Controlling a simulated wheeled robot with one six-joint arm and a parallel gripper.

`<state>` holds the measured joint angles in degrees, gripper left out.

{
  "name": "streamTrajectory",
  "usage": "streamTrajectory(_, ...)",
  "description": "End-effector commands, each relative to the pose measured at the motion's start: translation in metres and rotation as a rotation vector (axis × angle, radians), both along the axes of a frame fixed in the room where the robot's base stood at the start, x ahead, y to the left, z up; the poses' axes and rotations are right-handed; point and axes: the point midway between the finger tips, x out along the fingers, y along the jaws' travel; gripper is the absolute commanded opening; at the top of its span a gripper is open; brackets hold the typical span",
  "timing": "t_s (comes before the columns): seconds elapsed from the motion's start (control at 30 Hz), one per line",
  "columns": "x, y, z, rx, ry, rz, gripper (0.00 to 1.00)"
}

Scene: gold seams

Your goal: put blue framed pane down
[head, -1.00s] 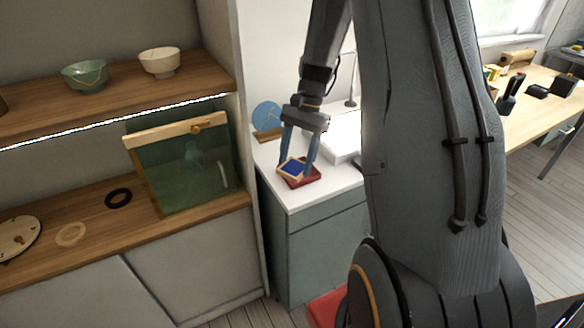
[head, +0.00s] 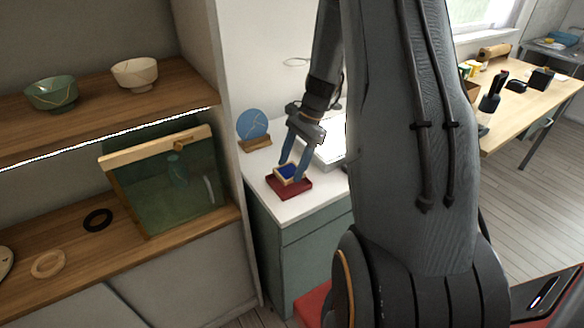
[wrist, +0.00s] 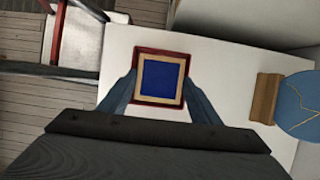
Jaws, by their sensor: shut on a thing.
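The blue framed pane (head: 288,172) is a small blue square in a pale wooden frame. My gripper (head: 294,170) is shut on it, a finger at each side, above the white counter. In the wrist view the pane (wrist: 161,81) lies between my two fingers, with a dark red square base (wrist: 160,53) framing it from below. The red base also shows in the head view (head: 289,187), right under the pane. I cannot tell whether the pane touches the base.
A blue disc (head: 252,124) on a wooden stand is at the counter's back left; a white tray (head: 326,150) is at its right. The shelf unit at left holds bowls (head: 134,74), rings and a glass-fronted box (head: 165,182). The counter front (head: 293,207) is clear.

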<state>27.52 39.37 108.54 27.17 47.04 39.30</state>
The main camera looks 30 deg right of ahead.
Motion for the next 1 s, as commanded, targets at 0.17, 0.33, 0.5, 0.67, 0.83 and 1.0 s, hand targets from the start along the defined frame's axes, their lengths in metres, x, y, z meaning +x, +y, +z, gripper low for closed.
streamTrajectory(0.17,0.000,0.000,-0.017,0.000,0.000,-0.001,0.29)
streamTrajectory(0.33,0.000,0.000,-0.017,-0.001,-0.001,0.000,0.29)
streamTrajectory(0.5,0.000,0.000,-0.021,0.000,0.000,0.000,0.29)
streamTrajectory(0.67,0.000,0.000,-0.025,-0.001,-0.001,0.001,0.29)
streamTrajectory(0.83,0.000,0.000,-0.030,0.000,0.000,0.001,0.29)
streamTrajectory(1.0,0.000,0.000,-0.029,-0.001,0.000,0.001,0.71)
